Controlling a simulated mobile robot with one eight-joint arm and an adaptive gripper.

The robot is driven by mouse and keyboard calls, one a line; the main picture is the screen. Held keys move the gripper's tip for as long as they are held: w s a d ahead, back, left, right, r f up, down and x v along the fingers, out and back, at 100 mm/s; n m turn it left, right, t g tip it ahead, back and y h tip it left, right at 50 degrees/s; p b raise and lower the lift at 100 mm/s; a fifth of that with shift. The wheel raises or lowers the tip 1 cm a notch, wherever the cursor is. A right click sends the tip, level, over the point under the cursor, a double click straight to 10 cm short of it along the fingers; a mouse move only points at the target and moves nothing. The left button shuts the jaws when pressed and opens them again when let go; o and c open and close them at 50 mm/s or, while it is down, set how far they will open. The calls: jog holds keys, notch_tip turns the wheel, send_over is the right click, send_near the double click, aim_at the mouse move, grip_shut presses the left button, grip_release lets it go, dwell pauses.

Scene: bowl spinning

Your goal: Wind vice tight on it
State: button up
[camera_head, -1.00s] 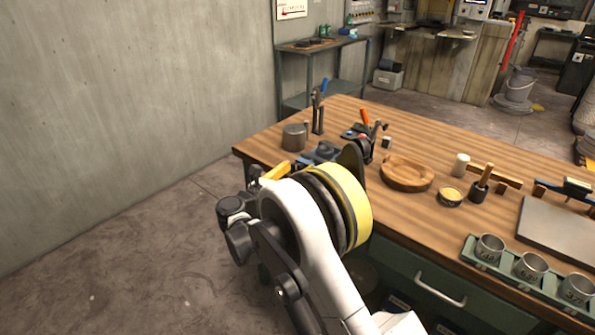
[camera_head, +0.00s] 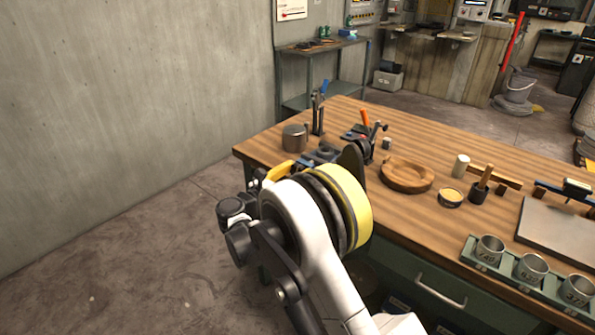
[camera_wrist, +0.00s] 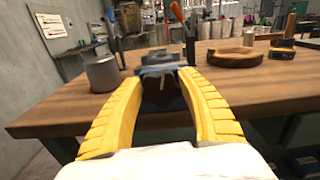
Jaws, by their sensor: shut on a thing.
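The vice (camera_head: 325,152) is a dark blue-grey block at the near left edge of the wooden bench, partly hidden behind my arm. In the wrist view the vice (camera_wrist: 157,72) stands straight ahead, at the tips of my yellow fingers. My gripper (camera_wrist: 160,80) is shut on the vice handle at the front of the vice, with one finger on each side. The handle itself is dark and hard to make out. In the head view one yellow finger of my gripper (camera_head: 281,171) shows beside my wrist. I cannot tell how far apart the vice jaws are.
A grey metal pot (camera_head: 294,138) stands left of the vice. Upright tools (camera_head: 318,115) and an orange-handled tool (camera_head: 365,118) are behind it. The floor left of the bench is clear.

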jog(key=m, duration=0.5)
jog(key=shift+d, duration=0.15)
jog(key=m, duration=0.6)
jog(key=shift+s+f, duration=0.1)
jog(key=m, duration=0.4)
jog(key=shift+d, duration=0.1)
jog(key=m, duration=0.5)
jog(key=shift+f+m, duration=0.15)
jog(key=shift+m, duration=0.25)
jog(key=m, duration=0.4)
jog(key=shift+f+m+b, duration=0.1)
jog(key=shift+m+b, duration=0.2)
jog(key=m, duration=1)
jog(key=shift+a+f+m, duration=0.1)
jog(key=shift+a+m, duration=0.1)
jog(key=shift+m, duration=0.2)
jog(key=shift+a+m, duration=0.1)
jog(key=shift+m, duration=2.1)
